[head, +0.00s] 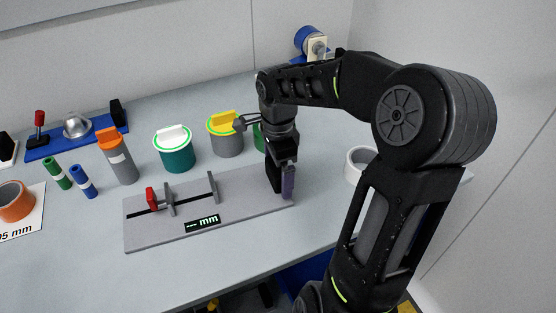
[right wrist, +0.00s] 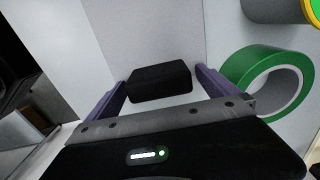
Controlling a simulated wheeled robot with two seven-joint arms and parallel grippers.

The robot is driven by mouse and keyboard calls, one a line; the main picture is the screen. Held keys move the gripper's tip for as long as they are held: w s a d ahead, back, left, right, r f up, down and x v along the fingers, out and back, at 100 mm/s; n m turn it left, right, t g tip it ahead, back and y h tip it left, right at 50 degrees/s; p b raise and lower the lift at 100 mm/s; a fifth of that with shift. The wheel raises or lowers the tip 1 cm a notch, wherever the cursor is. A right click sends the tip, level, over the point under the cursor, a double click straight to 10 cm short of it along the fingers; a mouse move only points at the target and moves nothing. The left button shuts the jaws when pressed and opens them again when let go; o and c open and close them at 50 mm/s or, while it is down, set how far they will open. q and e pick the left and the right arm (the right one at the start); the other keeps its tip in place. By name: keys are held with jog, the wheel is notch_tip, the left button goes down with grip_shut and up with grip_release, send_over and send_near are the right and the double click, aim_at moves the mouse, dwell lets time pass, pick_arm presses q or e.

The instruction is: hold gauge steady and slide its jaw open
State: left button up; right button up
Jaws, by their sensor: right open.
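The gauge (head: 240,205) is a flat grey plate lying on the bench, with a dark slot, two upright grey jaws (head: 169,199), a red knob (head: 152,198) on the left and a small mm display (head: 203,223) showing dashes. My right gripper (head: 283,190) is over the plate's right end. In the right wrist view, its purple fingers (right wrist: 160,80) are open on either side of a black block (right wrist: 160,84), with gaps visible. In the head view my gripper hides most of that block. My left gripper is not in view.
Behind the gauge stand a teal pot (head: 176,157), a grey pot with yellow lid (head: 228,140) and an orange-capped tube (head: 120,165). A green roll (right wrist: 260,75) lies close to my right fingers. A white roll (head: 354,168) is to the right. The bench in front is clear.

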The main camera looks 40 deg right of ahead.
jog(key=shift+f, duration=0.3)
jog(key=shift+c, duration=0.6)
jog(key=c, duration=2)
jog(key=shift+o, duration=0.2)
